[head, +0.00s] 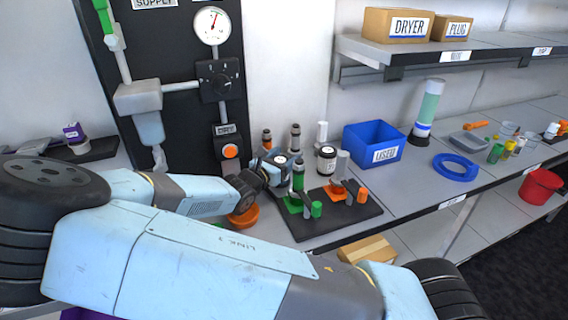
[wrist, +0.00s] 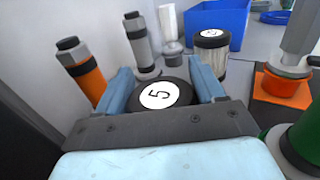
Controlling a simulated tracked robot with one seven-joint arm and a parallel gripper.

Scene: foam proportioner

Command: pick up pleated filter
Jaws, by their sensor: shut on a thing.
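My gripper (wrist: 164,88) is shut on a round, black-capped thing (wrist: 160,95) with a white label marked 5. The cap sits between the two blue fingers in the wrist view. In the head view its white label (head: 281,158) shows at my gripper's tip; its sides are hidden, so I cannot tell whether they are pleated. A second black-capped cylinder with a pale, ribbed-looking body (wrist: 211,55) stands just beyond the right finger, apart from it. It also shows in the head view (head: 326,160), upright on the bench.
Behind my gripper stand an orange-banded grey fitting (wrist: 82,72), a grey fitting (wrist: 141,46) and a white one (wrist: 169,30). A black board (head: 345,211) with green and orange valves lies close right. A blue bin (head: 362,137) stands behind. Bench space right of the board is clear.

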